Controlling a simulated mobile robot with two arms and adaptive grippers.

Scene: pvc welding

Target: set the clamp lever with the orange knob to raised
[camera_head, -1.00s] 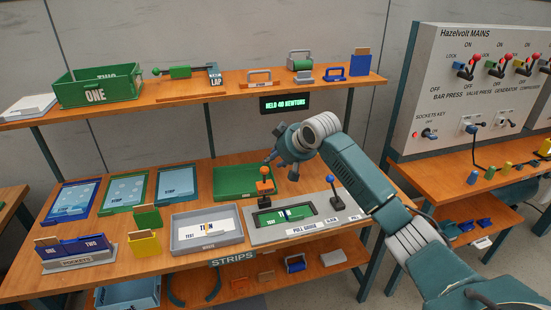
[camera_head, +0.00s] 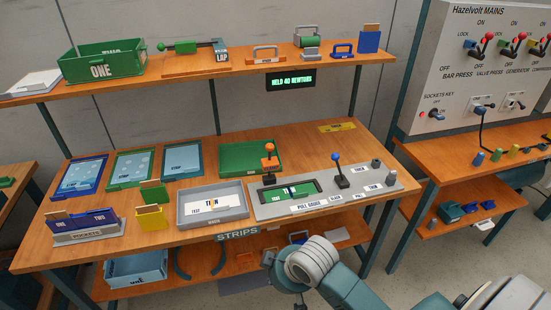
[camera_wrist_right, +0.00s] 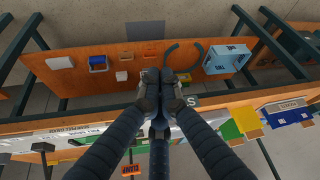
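The clamp lever with the orange knob (camera_head: 269,148) stands upright at the left back of the grey pull gauge (camera_head: 262,211) in the head view. An orange body shows below the knob. A second lever with a blue knob (camera_head: 336,156) stands to its right. My right gripper (camera_wrist_right: 161,76) shows in the wrist view with its dark fingers together and nothing seen between them. In the head view my right arm is low, in front of the table edge and apart from the lever; its fingertips are hidden there. My left gripper is in neither view.
A grey tray (camera_head: 183,220) sits left of the gauge, and a green mat (camera_head: 236,158) lies behind it. The upper shelf (camera_head: 180,92) holds a green crate and tools. A mains panel (camera_head: 447,70) stands at right. A lower shelf (camera_wrist_right: 100,50) lies below the table.

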